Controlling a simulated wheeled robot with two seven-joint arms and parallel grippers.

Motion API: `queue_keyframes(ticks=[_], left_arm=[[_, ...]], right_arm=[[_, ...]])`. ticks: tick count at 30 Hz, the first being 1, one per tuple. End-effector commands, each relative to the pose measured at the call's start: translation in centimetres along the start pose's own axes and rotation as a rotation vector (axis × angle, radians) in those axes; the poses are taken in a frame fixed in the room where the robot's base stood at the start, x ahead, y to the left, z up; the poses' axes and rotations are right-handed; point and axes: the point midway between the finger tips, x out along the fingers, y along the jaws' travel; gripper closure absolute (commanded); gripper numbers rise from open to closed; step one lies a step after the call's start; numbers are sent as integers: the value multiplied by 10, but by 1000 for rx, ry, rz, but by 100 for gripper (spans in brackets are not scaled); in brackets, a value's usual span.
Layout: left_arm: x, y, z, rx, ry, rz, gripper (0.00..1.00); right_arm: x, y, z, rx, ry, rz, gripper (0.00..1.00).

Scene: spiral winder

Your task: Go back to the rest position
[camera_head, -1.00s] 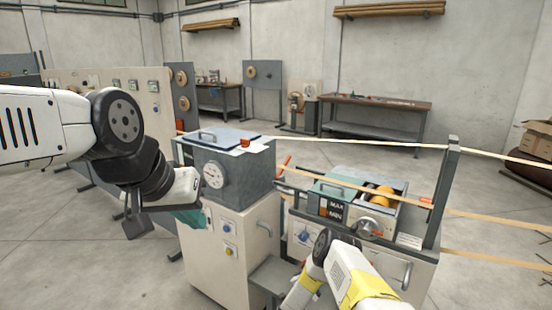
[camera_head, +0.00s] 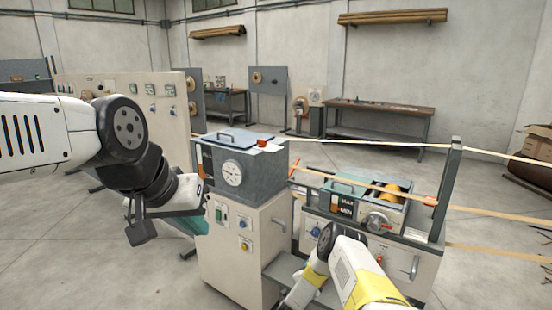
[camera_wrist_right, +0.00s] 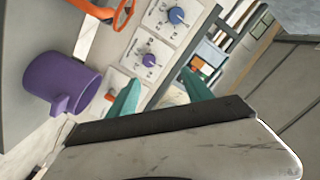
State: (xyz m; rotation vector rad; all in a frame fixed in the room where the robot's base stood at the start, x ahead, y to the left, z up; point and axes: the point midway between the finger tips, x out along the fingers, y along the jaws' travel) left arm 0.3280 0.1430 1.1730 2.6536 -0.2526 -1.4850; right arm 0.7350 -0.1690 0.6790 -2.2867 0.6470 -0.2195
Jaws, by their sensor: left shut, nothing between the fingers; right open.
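My left arm comes in from the left of the head view. Its gripper (camera_head: 198,226) is shut and empty, with teal fingers partly hidden behind the wrist, in front of the left side of the gauge cabinet (camera_head: 262,178). I cannot tell the gap between them. My right arm is at the bottom right of the head view, in front of the tension unit (camera_head: 398,252), and its fingers are hard to make out there. In the right wrist view the right gripper (camera_wrist_right: 160,92) is open, its teal fingers apart with nothing between them.
Paper strips (camera_head: 495,212) run across the tension unit past an upright post (camera_head: 449,195). A workbench (camera_head: 378,106) stands at the back. Open floor (camera_head: 490,275) lies right.

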Motion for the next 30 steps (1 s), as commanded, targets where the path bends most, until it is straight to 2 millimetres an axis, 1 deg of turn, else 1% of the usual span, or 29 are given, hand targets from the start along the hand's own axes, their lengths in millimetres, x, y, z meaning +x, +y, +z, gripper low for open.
queue_keyframes(ticks=[1, 5, 8, 11, 14, 15, 17, 18, 20, 21, 23, 24, 26, 27, 29, 30], left_arm=[[0, 0, 0, 0, 0, 0, 100], [0, 0, 0, 0, -1, 0, 100], [0, 0, 0, 0, -1, 0, 100], [0, 0, 0, 0, -1, 0, 100], [0, 0, 0, 0, 0, 0, 100], [0, 0, 0, 0, 0, 0, 100], [0, 0, 0, 0, -1, 0, 100], [0, 0, 0, 0, -1, 0, 100], [0, 0, 0, 0, -1, 0, 100], [0, 0, 0, 0, -1, 0, 100], [0, 0, 0, 0, -1, 0, 100], [0, 0, 0, 0, -1, 0, 100], [0, 0, 0, 0, -1, 0, 100], [0, 0, 0, 0, -1, 0, 100], [0, 0, 0, 0, -1, 0, 100], [0, 0, 0, 0, 0, 0, 100]], right_arm=[[6, -9, -3, 2, -10, -6, 41], [20, -33, -10, 1, -50, -18, 41], [32, -56, -17, -3, -91, -33, 41], [44, -85, -27, -8, -140, -50, 41], [55, -121, -42, -21, -200, -73, 41], [59, -139, -50, -28, -228, -86, 41], [64, -168, -64, -44, -279, -106, 41], [65, -188, -76, -59, -314, -120, 41], [64, -215, -94, -83, -367, -141, 41], [62, -232, -106, -101, -401, -153, 41], [56, -257, -125, -131, -451, -173, 41], [50, -271, -138, -152, -484, -185, 41], [40, -291, -159, -186, -531, -203, 41], [32, -303, -173, -210, -562, -213, 41], [17, -318, -195, -246, -606, -228, 41], [6, -327, -210, -272, -635, -237, 41]])
